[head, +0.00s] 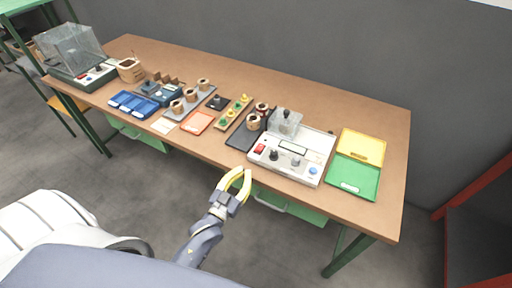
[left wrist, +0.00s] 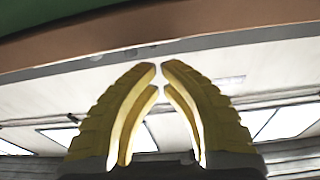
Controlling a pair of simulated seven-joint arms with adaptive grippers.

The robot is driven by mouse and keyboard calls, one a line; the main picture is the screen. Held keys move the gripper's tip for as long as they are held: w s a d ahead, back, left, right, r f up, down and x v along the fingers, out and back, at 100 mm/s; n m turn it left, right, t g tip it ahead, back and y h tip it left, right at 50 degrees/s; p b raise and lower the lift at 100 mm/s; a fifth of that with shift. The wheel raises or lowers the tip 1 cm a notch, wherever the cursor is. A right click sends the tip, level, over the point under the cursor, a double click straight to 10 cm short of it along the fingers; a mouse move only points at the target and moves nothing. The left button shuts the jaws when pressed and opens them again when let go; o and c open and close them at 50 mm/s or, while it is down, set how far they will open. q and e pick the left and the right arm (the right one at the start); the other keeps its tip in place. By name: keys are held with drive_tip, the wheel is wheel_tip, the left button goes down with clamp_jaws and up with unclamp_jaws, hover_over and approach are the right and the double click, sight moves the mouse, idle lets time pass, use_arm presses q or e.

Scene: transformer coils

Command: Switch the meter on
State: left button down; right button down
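The meter (head: 311,147) is a pale grey bench unit at the right half of the table's front. Its sloped face carries a red rocker switch (head: 260,148) at the left, a small display (head: 292,147), dark knobs (head: 273,155) and a blue button (head: 312,170). The switch position and the display reading are too small to tell. My left gripper (head: 244,170) has yellow fingers, bare of any object, in front of the table edge and lower left of the meter. In the left wrist view its fingertips (left wrist: 160,67) nearly meet. My right gripper is not in view.
A clear cover (head: 285,123) stands at the meter's back left. A dark pad (head: 240,139) with coils lies left of it. Yellow (head: 361,146) and green (head: 351,177) trays lie to its right. Several coils, blue bins (head: 134,104) and another device (head: 82,77) stand farther left.

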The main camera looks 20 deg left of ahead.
sight(255, 155)
use_arm(q)
drive_tip(key=shift+w+a+r+n+t, duration=0.15)
drive_tip(key=shift+a+r+n+t, duration=0.25)
drive_tip(key=shift+r+t, duration=0.1)
drive_tip(key=shift+x, duration=5)
drive_tip(key=shift+s+f, duration=0.2)
drive_tip(key=shift+f, duration=0.4)
drive_tip(key=shift+r, duration=0.1)
drive_tip(key=d+v, duration=0.1)
drive_tip(key=v, duration=1.1)
drive_tip(key=shift+a, duration=0.4)
